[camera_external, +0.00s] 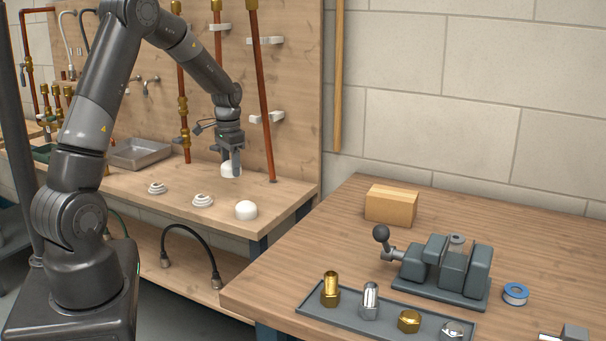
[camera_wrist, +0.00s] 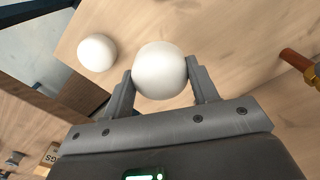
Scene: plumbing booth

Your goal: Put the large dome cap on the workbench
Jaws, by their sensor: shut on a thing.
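A white dome cap (camera_external: 231,171) is between the fingers of my gripper (camera_external: 231,163) at the back of the plumbing bench (camera_external: 286,196). In the wrist view my gripper (camera_wrist: 160,78) is shut on this cap (camera_wrist: 160,68), with one finger on each side. Whether the cap touches the bench top or hangs just above it is hard to tell. A second white dome cap (camera_external: 246,210) stands on the bench near its front right corner; it also shows in the wrist view (camera_wrist: 97,52). The wooden workbench (camera_external: 265,290) is at the right.
On the workbench are a vise (camera_external: 447,268), a wooden block (camera_external: 391,205), a grey tray (camera_external: 388,318) of fittings and a tape roll (camera_external: 515,294). Two white stepped pieces (camera_external: 203,200) lie on the plumbing bench. A copper pipe (camera_external: 262,95) rises close to my gripper. The workbench's left part is clear.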

